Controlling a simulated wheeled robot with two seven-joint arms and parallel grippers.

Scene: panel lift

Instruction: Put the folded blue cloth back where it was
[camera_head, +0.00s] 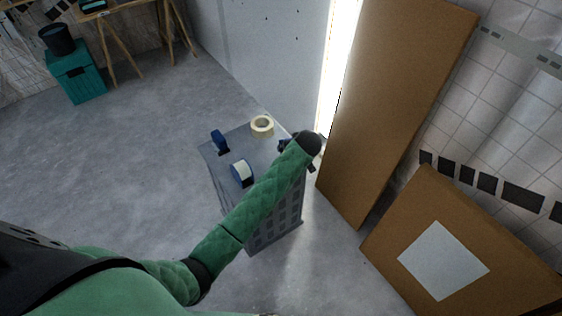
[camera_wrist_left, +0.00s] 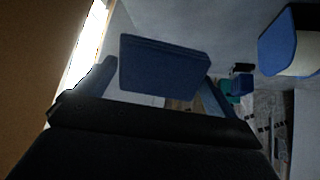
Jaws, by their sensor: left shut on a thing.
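The folded blue cloth (camera_wrist_left: 165,66) is a flat dark blue block in the left wrist view, held between the two fingers of my left gripper (camera_wrist_left: 160,86). In the head view my green left arm reaches to the right side of a grey crate (camera_head: 233,150), and the left gripper (camera_head: 294,150) is at the crate's far right edge. The arm and wrist hide most of the gripper and the cloth there. I cannot tell whether the cloth touches the crate top. My right gripper is not in view.
A cream tape roll (camera_head: 262,125), a blue-rimmed roll (camera_head: 242,173) and a small blue object (camera_head: 219,141) stand on the crate. A tall brown panel (camera_head: 395,90) leans close to the right of the gripper. Another brown panel (camera_head: 480,235) stands nearer. Open floor lies left.

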